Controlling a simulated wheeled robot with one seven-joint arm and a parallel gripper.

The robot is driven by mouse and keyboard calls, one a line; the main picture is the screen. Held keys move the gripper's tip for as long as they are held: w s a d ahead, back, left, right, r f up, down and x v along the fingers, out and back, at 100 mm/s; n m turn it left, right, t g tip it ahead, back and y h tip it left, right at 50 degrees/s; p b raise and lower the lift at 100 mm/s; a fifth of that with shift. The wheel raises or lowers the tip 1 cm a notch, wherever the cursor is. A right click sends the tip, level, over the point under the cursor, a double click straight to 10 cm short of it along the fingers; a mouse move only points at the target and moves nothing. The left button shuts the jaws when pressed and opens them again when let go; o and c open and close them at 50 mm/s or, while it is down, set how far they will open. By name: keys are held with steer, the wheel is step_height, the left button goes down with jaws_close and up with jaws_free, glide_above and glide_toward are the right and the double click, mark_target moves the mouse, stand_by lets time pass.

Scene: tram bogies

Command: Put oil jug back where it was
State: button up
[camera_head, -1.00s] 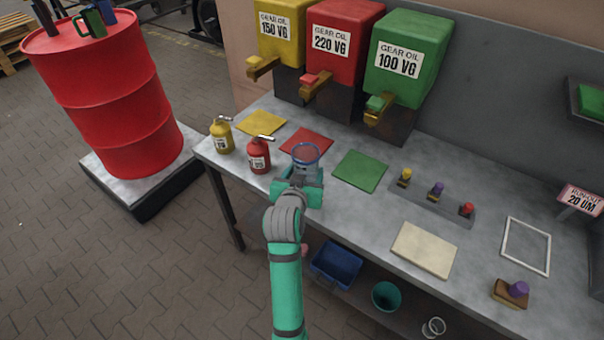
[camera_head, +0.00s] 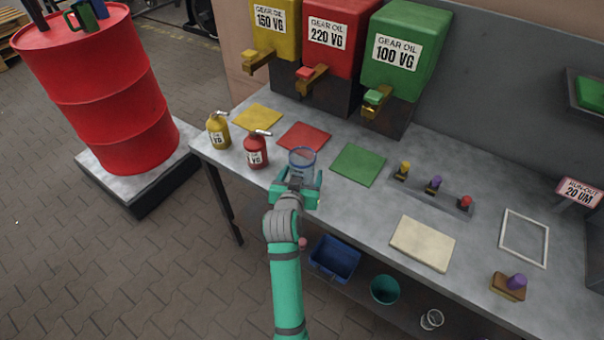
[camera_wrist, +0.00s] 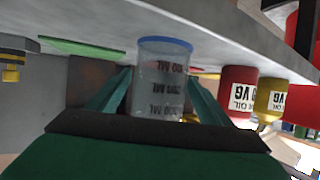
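Whether the jug's base touches the bench cannot be told. The fingers (camera_wrist: 158,100) lie along both sides of the jug.
A red oil can (camera_head: 256,151) and yellow oil can (camera_head: 218,131) stand close left of the jug. Red (camera_head: 303,137), green (camera_head: 358,164) and yellow (camera_head: 257,117) mats lie behind and beside it. Gear oil dispensers (camera_head: 336,40) stand at the back.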

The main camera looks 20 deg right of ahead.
steer(key=shift+r, duration=0.1)
steer(key=shift+s+r, duration=0.1)
steer(key=v, duration=1.1)
steer(key=s+a+f+n+t+y, duration=0.1)
steer(key=s+a+f+n+y, duration=0.1)
steer(key=s+a+f, duration=0.3)
steer(key=s+a+f+n+y, duration=0.1)
steer(key=s+f+n, duration=0.15)
steer(key=s, duration=0.35)
steer(key=s+a+f+n+t+y, duration=0.1)
steer(key=s+a+f+y, duration=0.1)
steer(key=s+a+f, duration=0.3)
steer(key=s+a+r+y, duration=0.1)
steer(key=s+r, duration=0.1)
steer(key=s, duration=0.8)
steer(key=s+a+r+t, duration=0.1)
steer(key=s+a+r, duration=0.1)
steer(key=s, duration=0.8)
steer(key=shift+a+t+y, duration=0.2)
steer(key=shift+t+y, duration=0.1)
steer(key=shift+y, duration=0.1)
steer(key=shift+c, duration=0.7)
